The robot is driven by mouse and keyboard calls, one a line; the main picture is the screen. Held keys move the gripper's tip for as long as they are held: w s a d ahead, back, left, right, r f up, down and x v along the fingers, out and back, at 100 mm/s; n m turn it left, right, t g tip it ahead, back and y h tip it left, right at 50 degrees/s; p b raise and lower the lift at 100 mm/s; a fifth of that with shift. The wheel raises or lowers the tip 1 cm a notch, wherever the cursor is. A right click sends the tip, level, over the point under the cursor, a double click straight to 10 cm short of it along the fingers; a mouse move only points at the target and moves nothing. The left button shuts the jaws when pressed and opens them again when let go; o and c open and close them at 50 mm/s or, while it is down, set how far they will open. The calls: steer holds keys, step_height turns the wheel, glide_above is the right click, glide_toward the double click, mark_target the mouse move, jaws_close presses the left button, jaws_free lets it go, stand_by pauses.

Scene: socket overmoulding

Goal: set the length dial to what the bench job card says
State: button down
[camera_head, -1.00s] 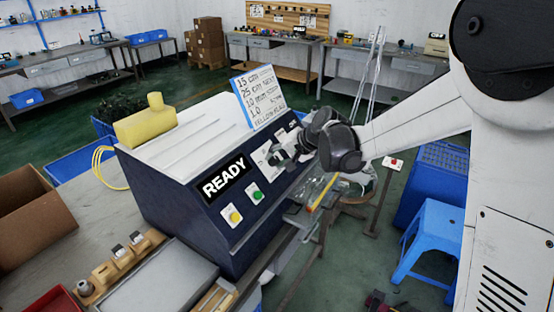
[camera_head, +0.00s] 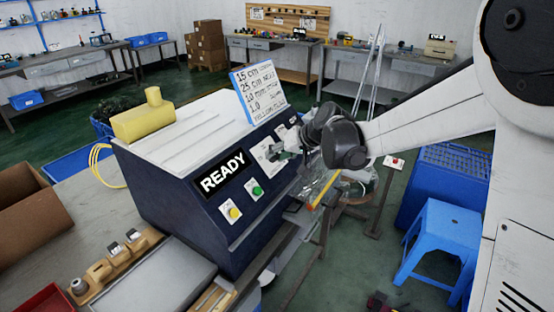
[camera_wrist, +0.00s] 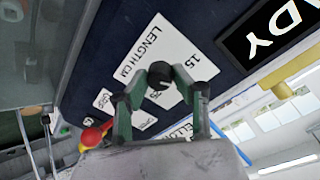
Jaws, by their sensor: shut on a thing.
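The black length dial (camera_wrist: 160,75) is a round knob on a white plate (camera_wrist: 185,42) marked "LENGTH CM", with 15 at one side and 25 partly hidden. My gripper (camera_wrist: 161,79) is shut on the dial, one finger at each side; the dial's pointer direction is hard to tell. In the head view my gripper (camera_head: 284,153) is at the machine's (camera_head: 185,210) sloping front panel and hides the dial. The job card (camera_head: 261,93) stands upright on the machine's top. Its upper lines begin "15 cm" and "25 cm"; the smaller words are blurred.
A READY display (camera_head: 222,174), a yellow button (camera_head: 234,213) and a green button (camera_head: 257,191) are left of my gripper on the panel. A red-and-yellow knob (camera_wrist: 91,138) is close by. A blue stool (camera_head: 440,245) stands at right.

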steer(key=n+b, duration=0.2)
steer(key=n, duration=0.4)
steer(key=shift+n, duration=0.3)
stand_by(0.4)
steer(key=c, duration=1.4)
jaws_free()
steer(key=shift+d, duration=0.1)
steer(key=v, duration=1.2)
steer(key=shift+d+f, duration=0.1)
steer(key=shift+f, duration=0.05)
